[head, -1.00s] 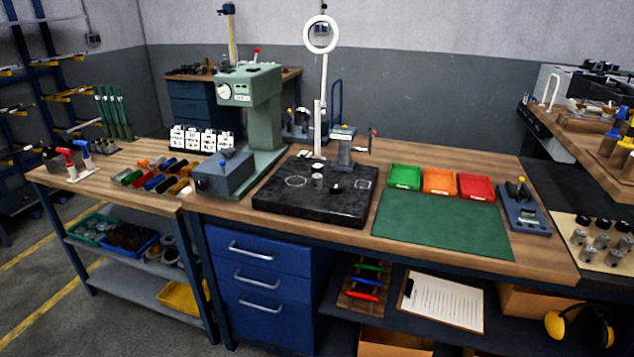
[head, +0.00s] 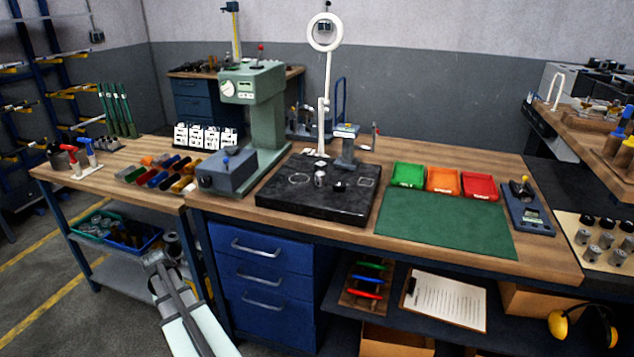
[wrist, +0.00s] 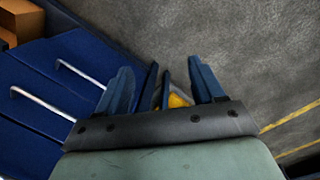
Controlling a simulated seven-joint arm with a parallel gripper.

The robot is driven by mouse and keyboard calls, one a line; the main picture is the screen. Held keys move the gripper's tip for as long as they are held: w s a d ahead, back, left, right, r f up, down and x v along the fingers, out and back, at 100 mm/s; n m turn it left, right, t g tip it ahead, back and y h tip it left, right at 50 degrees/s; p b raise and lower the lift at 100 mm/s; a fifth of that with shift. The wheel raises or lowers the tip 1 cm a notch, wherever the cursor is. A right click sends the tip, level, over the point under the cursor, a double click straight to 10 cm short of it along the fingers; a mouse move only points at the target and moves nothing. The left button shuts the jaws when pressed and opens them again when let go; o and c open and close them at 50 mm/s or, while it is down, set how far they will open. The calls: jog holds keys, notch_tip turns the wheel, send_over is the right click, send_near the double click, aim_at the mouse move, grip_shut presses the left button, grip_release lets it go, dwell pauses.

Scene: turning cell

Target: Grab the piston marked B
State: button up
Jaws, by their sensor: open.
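I can read no letter B on any part. A small metal cylinder (head: 320,180), which may be a piston, stands on the black granite plate (head: 312,212) with a small dark piece (head: 340,186) beside it. Several grey metal cylinders (head: 605,242) stand on a pale board at the far right; I cannot tell if they are pistons. My gripper (head: 156,262) is low in front of the left bench, left of the blue drawers, far from these parts. In the wrist view its blue fingers (wrist: 160,78) are apart, with nothing seen held between them.
The green press (head: 262,105) stands behind a grey-blue box (head: 228,172). A ring lamp (head: 324,32) rises behind the plate. Green, orange and red trays (head: 478,186) lie behind the bare green mat (head: 445,225). The blue drawer cabinet (head: 262,285) is beside my gripper.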

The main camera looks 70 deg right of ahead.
jog(key=s+d+r+m+t+h, duration=0.1)
jog(key=s+d+r+m, duration=0.15)
jog(key=d+r, duration=1)
jog(key=s+d+r+m+t+h, duration=0.15)
jog(key=s+d+r, duration=0.25)
jog(key=d+r, duration=0.85)
jog(key=s+d+r+m, duration=0.2)
jog(key=s+d+r, duration=0.3)
jog(key=s+r, duration=0.4)
jog(key=m+h, duration=0.2)
jog(key=m, duration=0.1)
send_near(320, 173)
jog(key=shift+g, duration=0.35)
jog(key=x, duration=0.5)
jog(key=shift+s+a, duration=0.1)
jog(key=shift+a, duration=0.1)
jog(key=shift+w+x, duration=0.15)
jog(key=shift+x, duration=1.2)
jog(key=shift+w+x, duration=0.2)
jog(key=shift+x, duration=1.15)
jog(key=shift+r, duration=0.1)
jog(key=c, duration=1.2)
